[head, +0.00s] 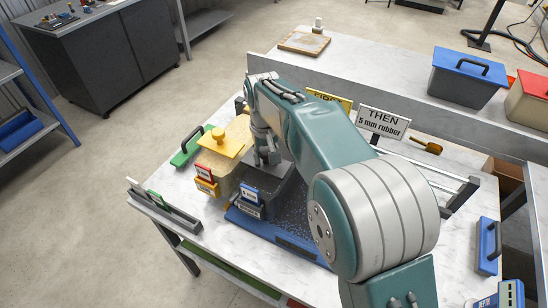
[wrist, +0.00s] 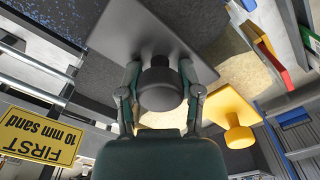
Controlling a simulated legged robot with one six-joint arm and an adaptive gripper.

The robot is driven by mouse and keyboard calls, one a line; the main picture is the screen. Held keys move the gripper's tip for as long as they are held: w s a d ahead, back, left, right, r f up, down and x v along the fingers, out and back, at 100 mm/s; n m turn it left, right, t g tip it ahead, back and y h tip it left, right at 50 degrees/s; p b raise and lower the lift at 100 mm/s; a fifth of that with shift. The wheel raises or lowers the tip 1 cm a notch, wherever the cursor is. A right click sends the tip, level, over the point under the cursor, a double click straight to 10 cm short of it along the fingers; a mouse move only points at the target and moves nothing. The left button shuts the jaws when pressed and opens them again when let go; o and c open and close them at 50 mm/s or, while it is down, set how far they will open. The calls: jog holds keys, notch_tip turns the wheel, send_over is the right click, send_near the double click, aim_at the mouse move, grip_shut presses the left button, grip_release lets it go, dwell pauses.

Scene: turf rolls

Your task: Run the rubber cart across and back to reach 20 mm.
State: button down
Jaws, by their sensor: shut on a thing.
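My gripper (head: 267,157) is shut on the black knob (wrist: 160,90) of the rubber cart; its fingers (wrist: 160,72) lie on both sides of the knob in the wrist view. The cart's dark grey top (wrist: 150,32) extends ahead of the knob. In the head view the dark cart top (head: 268,180) is partly hidden by my arm. Dark speckled rubber (head: 290,207) covers the bed to its right. The yellow cart top (head: 224,142) with its yellow knob stands close on the left. A yellow sign (wrist: 40,134) reads FIRST 10 mm sand.
A white sign (head: 382,124) reads THEN 5 mm rubber. Small red-framed tags (head: 205,180) and blue-framed tags (head: 249,200) stand at the near side. A blue-lidded box (head: 468,76) stands behind.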

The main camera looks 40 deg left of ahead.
jog(key=shift+s+a+f, duration=0.15)
jog(key=shift+s+a, duration=0.05)
jog(key=shift+a, duration=0.25)
jog(key=shift+c, duration=2.2)
grip_release()
jog(key=shift+o, duration=0.9)
jog(key=shift+a, duration=0.4)
jog(key=shift+d+r, duration=0.3)
jog(key=shift+r, duration=0.1)
notch_tip(320, 180, up, 11)
jog(key=shift+a, duration=0.25)
jog(key=shift+w, duration=0.1)
